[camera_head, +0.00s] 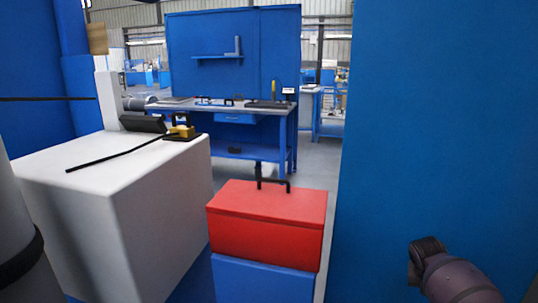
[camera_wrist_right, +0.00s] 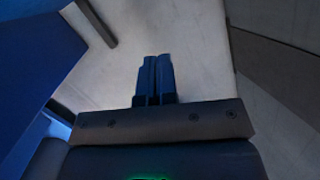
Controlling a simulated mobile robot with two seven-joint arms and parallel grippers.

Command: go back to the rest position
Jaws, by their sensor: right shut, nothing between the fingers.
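My right gripper (camera_wrist_right: 154,78) shows in the right wrist view with its two dark fingers together and nothing between them. It points over a pale grey floor and touches nothing that I can see. In the head view a link of my right arm (camera_head: 455,278) comes in at the lower right, in front of a blue panel; the right gripper itself is not visible there. My left gripper is in neither view. No flanged shell can be made out.
A red box (camera_head: 268,215) with a dark handle stands on a blue base in the centre. A white block (camera_head: 130,205) at left bears a black bar and a yellow-black device (camera_head: 182,130). A tall blue panel (camera_head: 440,120) fills the right. A blue workbench (camera_head: 240,150) stands behind.

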